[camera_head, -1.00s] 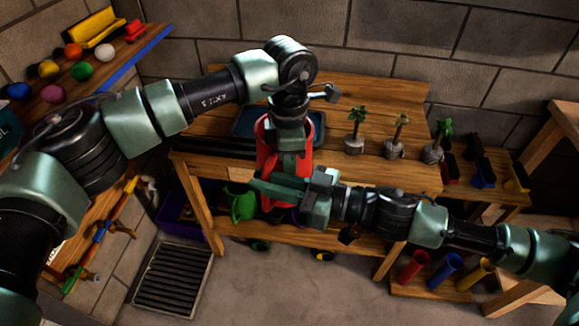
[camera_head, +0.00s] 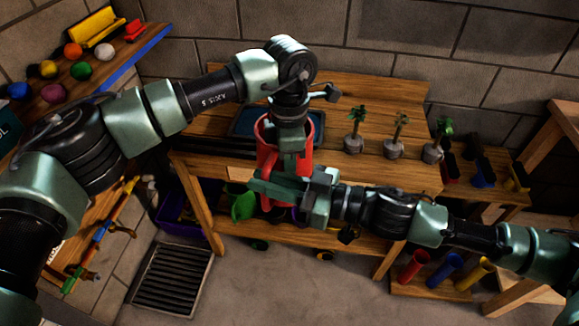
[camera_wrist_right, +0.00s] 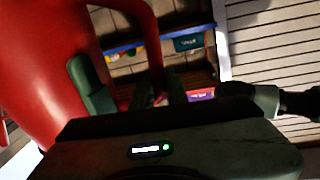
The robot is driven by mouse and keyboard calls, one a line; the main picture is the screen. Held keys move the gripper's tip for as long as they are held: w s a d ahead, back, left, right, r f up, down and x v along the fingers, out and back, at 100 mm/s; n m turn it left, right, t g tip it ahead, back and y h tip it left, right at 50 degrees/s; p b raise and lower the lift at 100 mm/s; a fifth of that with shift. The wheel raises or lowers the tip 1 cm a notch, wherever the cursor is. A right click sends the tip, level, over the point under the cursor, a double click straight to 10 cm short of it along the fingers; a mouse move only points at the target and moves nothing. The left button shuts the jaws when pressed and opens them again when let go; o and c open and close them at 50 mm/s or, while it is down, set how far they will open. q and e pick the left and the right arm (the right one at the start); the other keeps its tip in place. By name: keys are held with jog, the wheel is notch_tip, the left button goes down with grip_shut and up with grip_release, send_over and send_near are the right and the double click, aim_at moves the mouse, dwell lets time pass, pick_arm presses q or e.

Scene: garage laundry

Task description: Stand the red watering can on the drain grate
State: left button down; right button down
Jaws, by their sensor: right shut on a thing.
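The red watering can (camera_head: 266,153) is held upright in front of the wooden bench, partly hidden by both arms. My right gripper (camera_head: 268,188) reaches it from the right and is shut on it, at its handle as far as I can tell. In the right wrist view the can's red body (camera_wrist_right: 38,70) fills the left, with the handle curving beside the dark fingers (camera_wrist_right: 135,92). My left gripper (camera_head: 291,140) points down at the can's top; its fingers are mostly hidden. The drain grate (camera_head: 172,278) lies bare in the floor at lower left.
The bench (camera_head: 370,175) carries a blue tray (camera_head: 247,122) and potted seedlings (camera_head: 394,148). A green can (camera_head: 243,206) and a purple crate (camera_head: 180,222) sit below. Coloured tubes (camera_head: 444,268) stand at right. The floor between bench and grate is clear.

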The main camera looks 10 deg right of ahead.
jog(key=shift+w, duration=0.1)
jog(key=c, duration=1.3)
grip_release()
jog(key=shift+d, duration=0.1)
